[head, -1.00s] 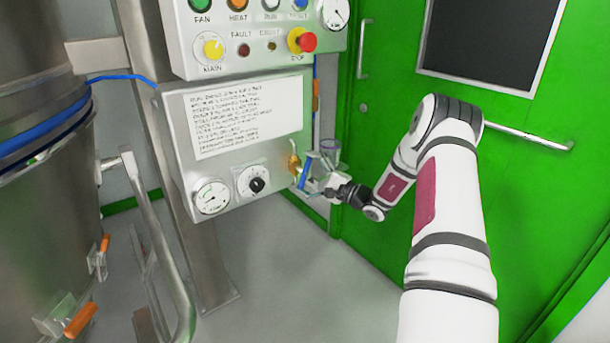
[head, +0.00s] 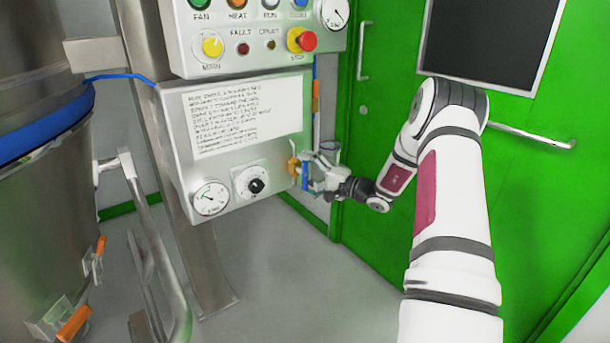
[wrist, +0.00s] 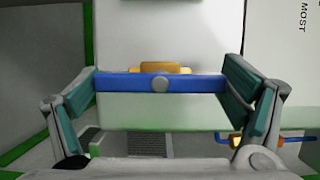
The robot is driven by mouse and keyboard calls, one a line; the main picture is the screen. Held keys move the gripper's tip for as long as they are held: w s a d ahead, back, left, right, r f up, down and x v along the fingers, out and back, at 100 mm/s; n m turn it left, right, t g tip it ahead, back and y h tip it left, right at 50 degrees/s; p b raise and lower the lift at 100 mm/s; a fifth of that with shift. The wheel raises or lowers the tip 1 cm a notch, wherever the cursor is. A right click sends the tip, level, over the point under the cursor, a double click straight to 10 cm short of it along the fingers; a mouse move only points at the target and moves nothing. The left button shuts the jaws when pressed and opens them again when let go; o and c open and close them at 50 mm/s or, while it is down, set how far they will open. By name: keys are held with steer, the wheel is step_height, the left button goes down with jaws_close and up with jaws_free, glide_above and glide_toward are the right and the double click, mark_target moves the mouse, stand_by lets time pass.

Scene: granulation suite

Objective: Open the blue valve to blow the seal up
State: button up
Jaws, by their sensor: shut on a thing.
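The blue valve has a blue bar handle (head: 305,178) and a brass body (head: 293,166), at the right edge of the lower grey control box. In the wrist view the blue handle (wrist: 130,84) lies level across the picture with the brass body (wrist: 160,68) behind it. My gripper (head: 315,178) is at the handle from the right; in the wrist view its two fingers (wrist: 160,90) are shut on the handle's two ends. A blue band (head: 40,132), which looks like the seal, runs around the steel vessel at the left.
A pressure gauge (head: 210,198) and a black knob (head: 256,186) are on the box front. A button panel (head: 255,35) is above. A green door (head: 390,60) stands behind my arm. Another small blue-handled valve (wrist: 240,141) shows at lower right in the wrist view.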

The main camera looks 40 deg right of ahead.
steer(key=shift+f, duration=0.1)
steer(key=o, duration=0.9)
steer(key=v, duration=1.2)
